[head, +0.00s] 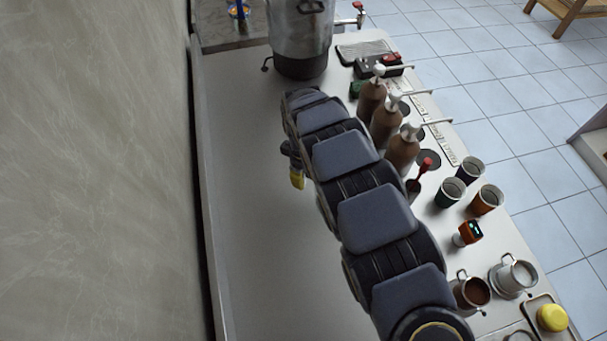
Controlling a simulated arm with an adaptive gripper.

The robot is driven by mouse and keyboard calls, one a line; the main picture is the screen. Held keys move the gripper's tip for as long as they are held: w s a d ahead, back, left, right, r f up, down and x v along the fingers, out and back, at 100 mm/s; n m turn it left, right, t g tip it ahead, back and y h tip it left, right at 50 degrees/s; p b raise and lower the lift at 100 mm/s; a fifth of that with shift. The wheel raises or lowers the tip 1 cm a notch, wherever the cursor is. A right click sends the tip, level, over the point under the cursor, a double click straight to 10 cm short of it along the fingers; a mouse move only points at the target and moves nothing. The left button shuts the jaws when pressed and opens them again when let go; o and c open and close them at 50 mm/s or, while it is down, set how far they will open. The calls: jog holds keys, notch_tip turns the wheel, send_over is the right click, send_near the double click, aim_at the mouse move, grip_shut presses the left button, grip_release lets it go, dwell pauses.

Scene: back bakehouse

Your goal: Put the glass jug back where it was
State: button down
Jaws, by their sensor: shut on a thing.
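My gripper (293,164) is partly in view at the left of my arm, above the white counter (260,240). A dark part and a yellow part of it show; the rest is behind my arm. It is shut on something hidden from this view. I cannot make out a glass jug anywhere, neither in the gripper nor on the counter. Where the jug's place is cannot be told from this view.
A steel urn (300,35) stands at the far end. Pump bottles (403,150), cups (450,192), an orange timer (467,233) and metal pitchers (513,276) line the right side. A wall (100,170) borders the left. The counter's left part is clear.

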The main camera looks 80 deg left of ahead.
jog(key=c, duration=1)
grip_release()
jog(key=shift+f, duration=0.1)
jog(key=shift+c, duration=0.2)
jog(key=r, duration=1.2)
jog(key=shift+s+a+r, duration=0.15)
jog(key=shift+s, duration=0.1)
